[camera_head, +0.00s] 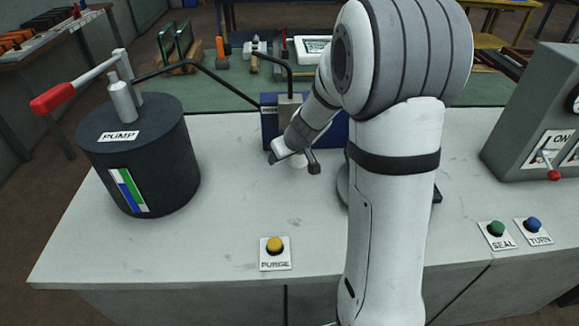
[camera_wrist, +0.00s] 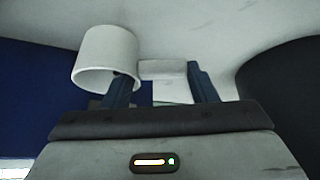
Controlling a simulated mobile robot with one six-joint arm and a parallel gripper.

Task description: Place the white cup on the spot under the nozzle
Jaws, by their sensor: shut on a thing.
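The white cup (camera_wrist: 105,55) shows at the upper left of the wrist view, its open rim facing down in that picture. A white piece that looks like its handle reaches between the two dark fingers of my gripper (camera_wrist: 160,72), and my gripper is shut on the cup there. In the head view only a small pale part of the cup (camera_head: 299,163) shows beside my gripper (camera_head: 293,162), low in front of the blue block (camera_head: 335,132). The nozzle and the spot under it are not clearly visible; my arm covers part of that area. I cannot tell whether the cup touches the table.
A black pump (camera_head: 160,170) with a red-handled lever stands at the left. A dark pipe (camera_head: 215,78) runs from it toward the blue block. A yellow purge button (camera_head: 274,245) is in front. A grey lever box (camera_head: 545,115) stands at right, near green and blue buttons (camera_head: 496,229).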

